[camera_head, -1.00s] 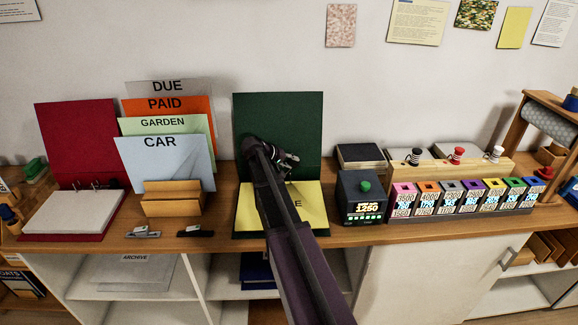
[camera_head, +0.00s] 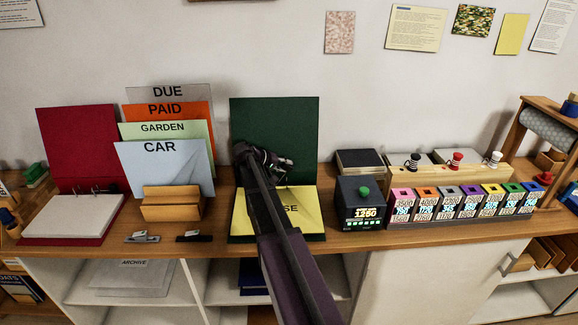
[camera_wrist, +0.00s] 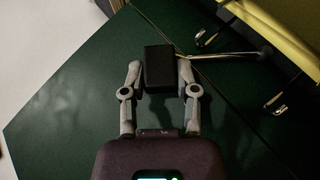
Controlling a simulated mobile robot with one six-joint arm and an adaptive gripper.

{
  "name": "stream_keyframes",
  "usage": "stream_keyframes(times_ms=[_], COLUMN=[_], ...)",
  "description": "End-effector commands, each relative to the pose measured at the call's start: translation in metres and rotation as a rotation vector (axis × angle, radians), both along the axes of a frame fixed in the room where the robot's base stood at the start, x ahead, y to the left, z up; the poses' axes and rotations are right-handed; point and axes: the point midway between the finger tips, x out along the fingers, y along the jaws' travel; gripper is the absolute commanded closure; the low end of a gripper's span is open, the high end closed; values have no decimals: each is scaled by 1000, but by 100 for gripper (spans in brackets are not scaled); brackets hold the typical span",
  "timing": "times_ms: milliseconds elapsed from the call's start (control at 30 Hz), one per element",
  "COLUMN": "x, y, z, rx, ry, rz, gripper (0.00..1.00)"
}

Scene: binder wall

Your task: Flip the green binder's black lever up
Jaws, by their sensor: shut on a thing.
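The green binder stands open on the counter in the head view, its dark green cover (camera_head: 283,120) upright at the wall and yellow sheets (camera_head: 243,212) lying in its lower half. My gripper (camera_head: 280,163) is in front of the cover, low down. In the wrist view my gripper (camera_wrist: 160,67) has its two grey fingers closed on either side of the black lever's block-shaped tip (camera_wrist: 159,72). A thin metal rod (camera_wrist: 225,54) runs from it toward the ring hooks. The green cover (camera_wrist: 80,100) lies behind. In the head view my arm hides the lever.
A dark box with a green knob (camera_head: 364,191) stands close right of the binder. A wooden holder (camera_head: 172,205) with labelled dividers and an open red binder (camera_head: 77,140) are to the left. Two small clips lie near the counter's front edge.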

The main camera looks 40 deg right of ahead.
Motion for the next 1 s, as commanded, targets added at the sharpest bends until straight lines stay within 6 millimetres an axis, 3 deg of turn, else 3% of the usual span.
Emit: stream_keyframes(times_ms=[200,233,333,1000], x=[0,-1,-1,-1], y=[-1,-1,-1,0], z=[1,1,1,1], rx=[-3,-4,-3,2], ry=[2,2,1,-4], rz=[0,0,-1,-4], gripper=[100,55,26,26])
